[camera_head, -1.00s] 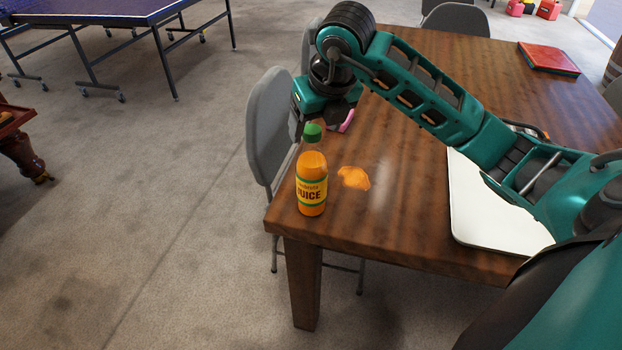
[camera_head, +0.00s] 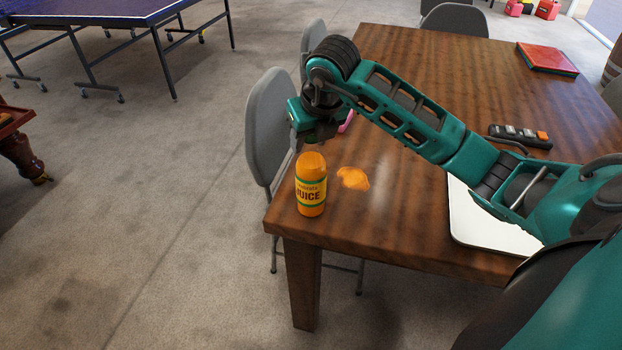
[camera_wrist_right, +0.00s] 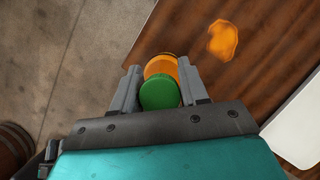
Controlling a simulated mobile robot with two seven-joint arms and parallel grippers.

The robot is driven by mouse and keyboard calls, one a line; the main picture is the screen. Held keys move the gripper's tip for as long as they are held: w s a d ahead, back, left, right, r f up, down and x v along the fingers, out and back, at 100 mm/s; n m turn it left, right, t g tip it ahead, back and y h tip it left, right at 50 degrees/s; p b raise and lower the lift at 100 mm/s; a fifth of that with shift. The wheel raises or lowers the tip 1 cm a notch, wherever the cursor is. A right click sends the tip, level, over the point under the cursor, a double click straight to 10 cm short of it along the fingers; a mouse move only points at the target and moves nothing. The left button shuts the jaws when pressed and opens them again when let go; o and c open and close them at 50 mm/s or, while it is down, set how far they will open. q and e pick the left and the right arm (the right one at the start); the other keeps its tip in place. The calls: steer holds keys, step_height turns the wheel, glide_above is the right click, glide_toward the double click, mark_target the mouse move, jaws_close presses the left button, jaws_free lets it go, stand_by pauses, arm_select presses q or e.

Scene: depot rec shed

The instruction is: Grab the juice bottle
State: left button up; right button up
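The juice bottle (camera_head: 311,188), orange with a yellow and green label, stands upright near the table's left front corner. My right gripper (camera_head: 315,137) is right over its top and hides most of the cap in the head view. In the right wrist view the green cap (camera_wrist_right: 159,93) and orange bottle lie between the two grey fingers of my right gripper (camera_wrist_right: 159,68). The fingers are apart, one on each side, and look open; I see no clear grip on the bottle. My left gripper is not in view.
The wooden table (camera_head: 400,215) carries an orange spill (camera_head: 353,178) beside the bottle, a white board (camera_head: 480,222), a dark power strip (camera_head: 520,136) and a red book (camera_head: 548,57). A grey chair (camera_head: 268,125) stands close behind the bottle. A pink item (camera_head: 346,122) is partly hidden.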

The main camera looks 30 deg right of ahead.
jaws_close()
stand_by(0.4)
steer(key=shift+w+r, duration=0.1)
steer(key=shift+r, duration=0.1)
